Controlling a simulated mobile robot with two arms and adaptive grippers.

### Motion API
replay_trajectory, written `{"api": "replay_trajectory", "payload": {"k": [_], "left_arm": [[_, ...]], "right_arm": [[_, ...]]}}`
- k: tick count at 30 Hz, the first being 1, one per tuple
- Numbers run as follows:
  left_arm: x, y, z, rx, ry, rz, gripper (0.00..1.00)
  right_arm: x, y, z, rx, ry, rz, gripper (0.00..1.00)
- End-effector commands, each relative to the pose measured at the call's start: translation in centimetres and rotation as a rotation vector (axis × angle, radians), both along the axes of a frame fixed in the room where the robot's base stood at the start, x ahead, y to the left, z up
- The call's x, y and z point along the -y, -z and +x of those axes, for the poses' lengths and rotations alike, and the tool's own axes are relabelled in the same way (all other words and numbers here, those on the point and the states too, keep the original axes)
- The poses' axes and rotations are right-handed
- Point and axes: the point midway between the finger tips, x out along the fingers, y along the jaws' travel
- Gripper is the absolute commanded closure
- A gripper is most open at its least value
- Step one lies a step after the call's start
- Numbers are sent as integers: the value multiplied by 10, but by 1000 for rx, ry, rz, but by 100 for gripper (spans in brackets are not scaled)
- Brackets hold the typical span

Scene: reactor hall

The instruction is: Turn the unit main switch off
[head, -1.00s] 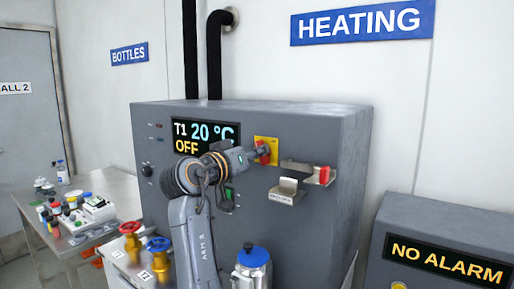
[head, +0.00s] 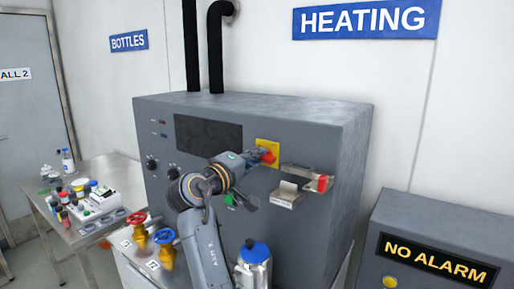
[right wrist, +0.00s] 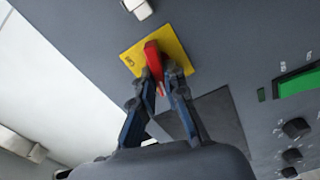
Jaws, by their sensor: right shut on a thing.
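The main switch is a red handle (right wrist: 153,62) on a yellow plate (right wrist: 178,44), on the front of the grey heating unit (head: 330,125). In the right wrist view my right gripper (right wrist: 165,85) is shut on the red handle, one finger on each side. In the head view the right gripper (head: 258,158) reaches the yellow plate (head: 268,146), and the red handle (head: 268,157) shows partly beside it. The unit's display (head: 208,134) is dark. My left gripper is not in view.
A metal bracket with a red part (head: 323,183) juts out right of the switch. Red (head: 133,229) and blue (head: 160,243) valve wheels and a blue-capped canister (head: 254,262) stand below. A side table (head: 125,185) holds bottles at left.

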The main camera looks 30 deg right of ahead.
Motion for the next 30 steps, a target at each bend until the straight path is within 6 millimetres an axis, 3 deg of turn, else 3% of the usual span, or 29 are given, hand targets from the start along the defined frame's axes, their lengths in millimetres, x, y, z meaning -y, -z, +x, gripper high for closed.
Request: {"api": "replay_trajectory", "payload": {"k": [3, 12, 30], "left_arm": [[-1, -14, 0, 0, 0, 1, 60], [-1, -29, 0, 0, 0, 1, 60], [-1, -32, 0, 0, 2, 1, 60]], "right_arm": [[0, -5, 0, -78, 0, -36, 100], [0, -2, 0, -210, 0, -91, 100], [0, 0, 0, -254, 0, -111, 100]]}}
